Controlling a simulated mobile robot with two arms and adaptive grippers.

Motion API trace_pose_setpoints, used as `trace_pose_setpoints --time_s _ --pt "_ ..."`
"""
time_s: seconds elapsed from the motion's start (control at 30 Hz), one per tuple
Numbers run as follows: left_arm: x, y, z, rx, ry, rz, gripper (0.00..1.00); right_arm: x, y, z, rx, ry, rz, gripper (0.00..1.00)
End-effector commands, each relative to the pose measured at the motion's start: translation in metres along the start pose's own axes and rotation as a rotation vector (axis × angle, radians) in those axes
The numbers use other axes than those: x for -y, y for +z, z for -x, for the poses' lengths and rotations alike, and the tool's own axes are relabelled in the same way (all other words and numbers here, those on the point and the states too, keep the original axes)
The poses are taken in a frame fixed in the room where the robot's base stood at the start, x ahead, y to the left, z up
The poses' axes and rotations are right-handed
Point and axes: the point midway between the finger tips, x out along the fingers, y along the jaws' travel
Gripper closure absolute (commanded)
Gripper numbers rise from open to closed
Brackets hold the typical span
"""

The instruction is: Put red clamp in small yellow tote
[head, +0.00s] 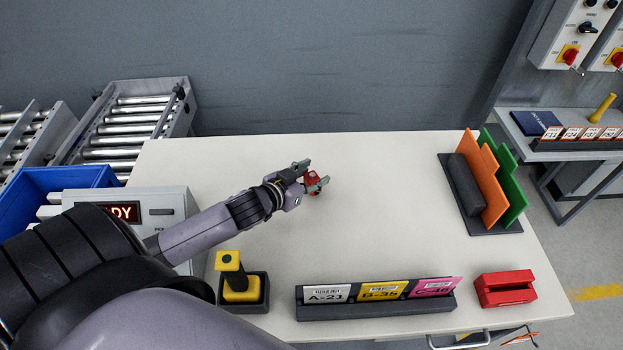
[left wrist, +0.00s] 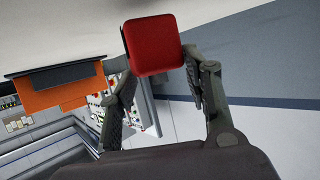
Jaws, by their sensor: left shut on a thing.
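My left gripper (head: 309,178) reaches over the middle of the pale table and is shut on a small red thing, which I take for the red clamp (head: 313,187). In the left wrist view the red clamp (left wrist: 153,45) shows as a blocky red piece between the fingertips of my left gripper (left wrist: 158,72). I cannot tell how high above the table it is. I see no small yellow tote in these frames. My right gripper is not in view.
A label rack (head: 375,312) and an open red box (head: 505,290) stand along the table's front. A yellow-handled tool (head: 240,290) sits in a dark holder. Orange and green dividers (head: 484,180) stand right. A blue bin (head: 55,182) is at left. The table's middle is clear.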

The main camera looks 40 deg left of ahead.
Motion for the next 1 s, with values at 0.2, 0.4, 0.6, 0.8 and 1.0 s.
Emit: trace_pose_setpoints --time_s 0.2,0.4,0.6,0.8,1.0 --pt "0.0 0.016 -0.007 -0.002 0.0 0.0 0.84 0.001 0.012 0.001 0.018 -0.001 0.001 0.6" --pt "0.0 0.016 -0.007 -0.002 0.0 -0.001 0.84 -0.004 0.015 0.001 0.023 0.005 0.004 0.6" --pt "0.0 0.018 -0.008 -0.001 0.0 0.0 0.5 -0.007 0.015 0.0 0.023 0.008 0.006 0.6" --pt "0.0 0.018 -0.008 -0.001 0.0 0.0 0.37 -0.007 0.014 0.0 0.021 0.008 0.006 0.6" --pt "0.0 0.018 -0.008 -0.001 0.0 0.0 0.35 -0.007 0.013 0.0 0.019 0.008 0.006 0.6"
